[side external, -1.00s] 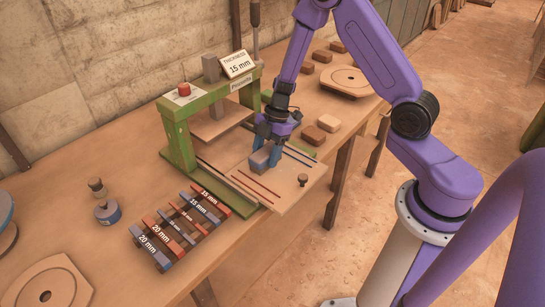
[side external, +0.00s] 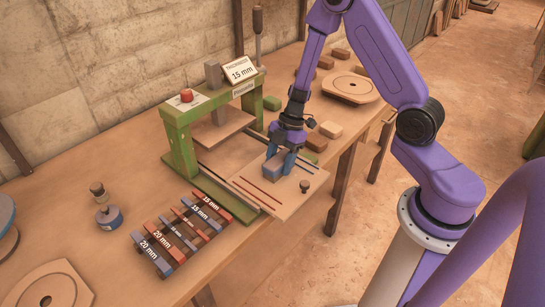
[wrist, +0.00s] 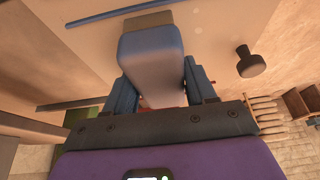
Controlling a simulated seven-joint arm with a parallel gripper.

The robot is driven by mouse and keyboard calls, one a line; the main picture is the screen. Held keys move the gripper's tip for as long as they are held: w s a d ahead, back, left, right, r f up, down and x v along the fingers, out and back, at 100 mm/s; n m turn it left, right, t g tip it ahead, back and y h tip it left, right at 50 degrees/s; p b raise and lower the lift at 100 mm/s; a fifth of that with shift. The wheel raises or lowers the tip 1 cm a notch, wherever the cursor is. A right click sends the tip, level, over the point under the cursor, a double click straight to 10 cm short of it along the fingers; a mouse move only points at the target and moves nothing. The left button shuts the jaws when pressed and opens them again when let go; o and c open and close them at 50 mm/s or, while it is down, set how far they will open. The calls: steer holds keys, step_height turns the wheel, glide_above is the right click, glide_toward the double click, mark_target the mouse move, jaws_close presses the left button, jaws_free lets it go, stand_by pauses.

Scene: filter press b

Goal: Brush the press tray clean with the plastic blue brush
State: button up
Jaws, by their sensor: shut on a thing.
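The press tray (side external: 284,205) is a pale tan board pulled out in front of the green press (side external: 178,150). A red strip and a blue strip lie along it, and a dark knob (side external: 305,186) stands at its outer end; the knob also shows in the wrist view (wrist: 250,62). My gripper (side external: 282,160) is shut on the blue brush (side external: 271,168), low over the tray between the strips. In the wrist view the brush (wrist: 155,60) sits between both blue fingers, with a tan end beyond it. I cannot tell whether its underside touches the tray.
Red and grey-blue thickness bars (side external: 180,232) lie in front of the press. A small weight-like object (side external: 109,217) stands left of them. Several brown and green blocks (side external: 330,130) and a round board (side external: 350,84) lie behind my gripper. The table's edge runs close along the right.

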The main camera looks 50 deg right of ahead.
steer(key=shift+s, duration=0.85)
steer(key=r, duration=0.2)
steer(key=shift+s+r, duration=0.25)
steer(key=shift+r, duration=2.85)
steer(key=shift+d, duration=0.1)
